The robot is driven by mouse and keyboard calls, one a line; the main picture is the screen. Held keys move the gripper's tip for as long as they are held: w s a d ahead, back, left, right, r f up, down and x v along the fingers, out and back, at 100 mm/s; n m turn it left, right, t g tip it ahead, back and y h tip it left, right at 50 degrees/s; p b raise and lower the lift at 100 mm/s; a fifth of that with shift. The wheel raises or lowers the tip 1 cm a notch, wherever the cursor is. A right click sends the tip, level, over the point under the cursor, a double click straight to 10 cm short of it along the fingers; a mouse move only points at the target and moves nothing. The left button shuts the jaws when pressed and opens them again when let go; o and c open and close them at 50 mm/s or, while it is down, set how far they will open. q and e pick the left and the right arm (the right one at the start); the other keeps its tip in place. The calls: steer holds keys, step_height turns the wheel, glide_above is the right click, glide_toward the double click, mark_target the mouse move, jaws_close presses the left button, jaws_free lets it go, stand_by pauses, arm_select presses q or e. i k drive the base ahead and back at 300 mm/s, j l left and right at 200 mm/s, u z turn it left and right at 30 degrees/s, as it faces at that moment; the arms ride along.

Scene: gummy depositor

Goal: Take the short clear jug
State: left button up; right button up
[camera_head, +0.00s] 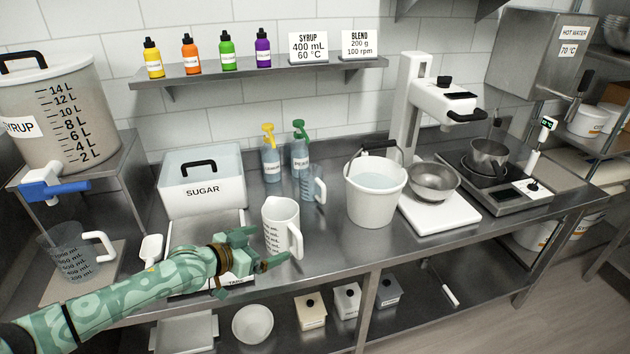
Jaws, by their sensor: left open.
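Two clear jugs with white handles are in view. One clear jug (68,258) with mL marks stands at the far left under the syrup tank's tap. A smaller-looking clear jug (308,186) stands on the counter behind the white jug, its handle to the right. I cannot tell for sure which is the short one. An opaque white jug (278,222) with marks stands in front, handle to the right. My left gripper (270,246) is open and empty, reaching in from the left, its fingers close to the white jug's lower left. My right gripper is not in view.
Bare counter (325,240) lies right of the white jug.

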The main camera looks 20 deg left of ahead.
mark_target(312, 189)
steer(key=i+j, duration=0.15)
steer(key=i, duration=0.25)
steer(key=i+j, duration=0.15)
steer(key=i, duration=0.25)
steer(key=i+j, duration=0.15)
steer(key=i, duration=0.25)
